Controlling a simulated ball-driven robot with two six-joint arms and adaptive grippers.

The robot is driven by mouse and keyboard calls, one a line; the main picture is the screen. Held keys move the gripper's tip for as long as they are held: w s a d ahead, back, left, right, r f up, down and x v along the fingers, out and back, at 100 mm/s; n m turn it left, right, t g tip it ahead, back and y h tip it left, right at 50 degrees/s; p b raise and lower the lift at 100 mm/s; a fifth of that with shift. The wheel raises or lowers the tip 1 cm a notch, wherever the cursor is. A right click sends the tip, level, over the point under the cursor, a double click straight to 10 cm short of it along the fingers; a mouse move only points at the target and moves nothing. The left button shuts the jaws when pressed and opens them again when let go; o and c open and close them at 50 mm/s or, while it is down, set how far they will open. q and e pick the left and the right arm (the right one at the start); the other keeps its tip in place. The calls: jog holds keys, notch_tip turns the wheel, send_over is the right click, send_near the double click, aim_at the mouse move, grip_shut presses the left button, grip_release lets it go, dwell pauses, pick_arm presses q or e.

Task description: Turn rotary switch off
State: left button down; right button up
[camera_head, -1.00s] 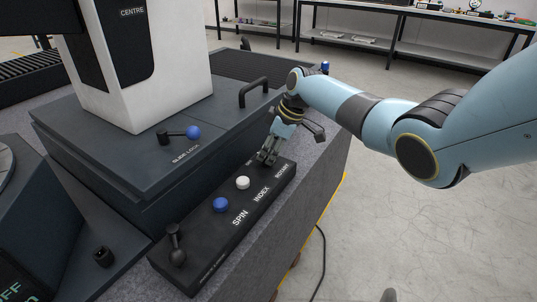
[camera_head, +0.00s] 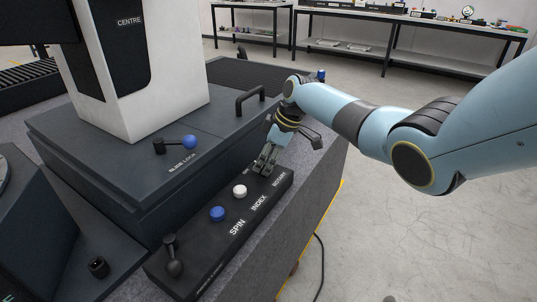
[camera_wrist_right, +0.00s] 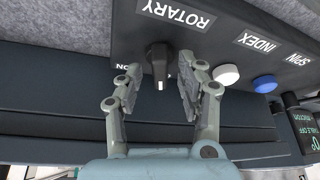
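The rotary switch (camera_wrist_right: 158,62) is a black knob with a white mark, on the dark control panel (camera_wrist_right: 225,22) beside the ROTARY label (camera_wrist_right: 178,14). An ON label (camera_wrist_right: 122,66) is partly covered by a finger. In the right wrist view my right gripper (camera_wrist_right: 159,70) is open, with one finger on each side of the knob. A gap shows on both sides, so neither finger clearly touches it. In the head view the right gripper (camera_head: 266,168) is at the far end of the panel and hides the knob. My left gripper is not in view.
Nearby on the panel are a white button (camera_head: 240,191), a blue button (camera_head: 217,214) and a black lever (camera_head: 172,256). Open floor lies to the right.

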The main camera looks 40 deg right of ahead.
jog(key=v, duration=1.2)
jog(key=shift+w+a, duration=0.1)
jog(key=s+a+f+m+g, duration=0.2)
jog(key=s+a+f, duration=0.1)
jog(key=s+f, duration=1.1)
jog(key=s+a+f+m+g, duration=0.1)
jog(key=s+a+f+g, duration=0.2)
jog(key=s+f, duration=1.1)
jog(key=s+a+f+m+t+h, duration=0.1)
jog(key=s+f+m+h, duration=0.1)
jog(key=s+f, duration=0.6)
jog(key=s+a+f+m+t+h, duration=0.1)
jog(key=s+f+m+h, duration=0.1)
jog(key=s+f, duration=0.7)
jog(key=shift+s+a+f+m, duration=0.25)
jog(key=shift+s+m, duration=0.35)
jog(key=shift+s, duration=3)
